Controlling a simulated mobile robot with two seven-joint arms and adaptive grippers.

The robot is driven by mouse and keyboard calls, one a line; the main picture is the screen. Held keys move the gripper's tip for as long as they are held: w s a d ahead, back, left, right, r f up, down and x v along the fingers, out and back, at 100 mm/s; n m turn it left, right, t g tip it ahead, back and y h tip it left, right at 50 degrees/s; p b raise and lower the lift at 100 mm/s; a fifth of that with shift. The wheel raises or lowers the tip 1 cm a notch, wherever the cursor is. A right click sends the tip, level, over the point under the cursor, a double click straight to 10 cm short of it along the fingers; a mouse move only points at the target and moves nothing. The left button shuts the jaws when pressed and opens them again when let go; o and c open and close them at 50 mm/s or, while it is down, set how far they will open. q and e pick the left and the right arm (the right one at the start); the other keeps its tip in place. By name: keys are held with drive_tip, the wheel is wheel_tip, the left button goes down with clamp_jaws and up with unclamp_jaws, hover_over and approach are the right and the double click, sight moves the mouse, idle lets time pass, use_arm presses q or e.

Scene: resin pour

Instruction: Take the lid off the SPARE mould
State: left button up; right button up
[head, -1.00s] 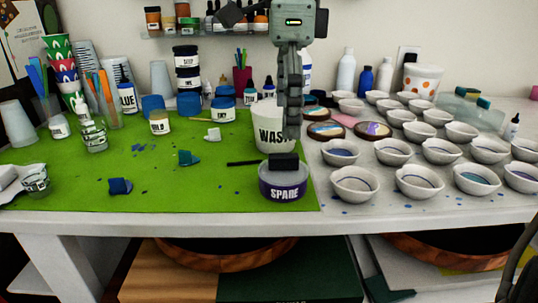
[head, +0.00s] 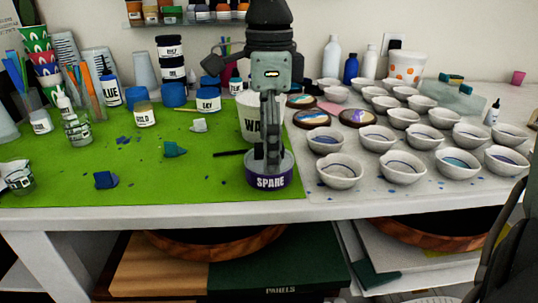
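The SPARE mould (head: 270,182) is a low round purple tub with white lettering, near the front right edge of the green mat. A greyish top surface shows at its rim; the dark block seen there earlier is mostly hidden behind my gripper. One gripper (head: 270,165), which I take to be my right, comes straight down from the top of the view. Its fingers are seen edge-on, with tips at the top of the mould, so I cannot tell whether they are open or shut on the block. My other gripper is out of view.
The white WASTE cup (head: 247,118) stands just behind the mould, partly hidden by the gripper. A thin black stick (head: 229,153) lies to its left. Several white bowls (head: 338,174) crowd the right. The green mat (head: 180,185) is mostly clear at front left.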

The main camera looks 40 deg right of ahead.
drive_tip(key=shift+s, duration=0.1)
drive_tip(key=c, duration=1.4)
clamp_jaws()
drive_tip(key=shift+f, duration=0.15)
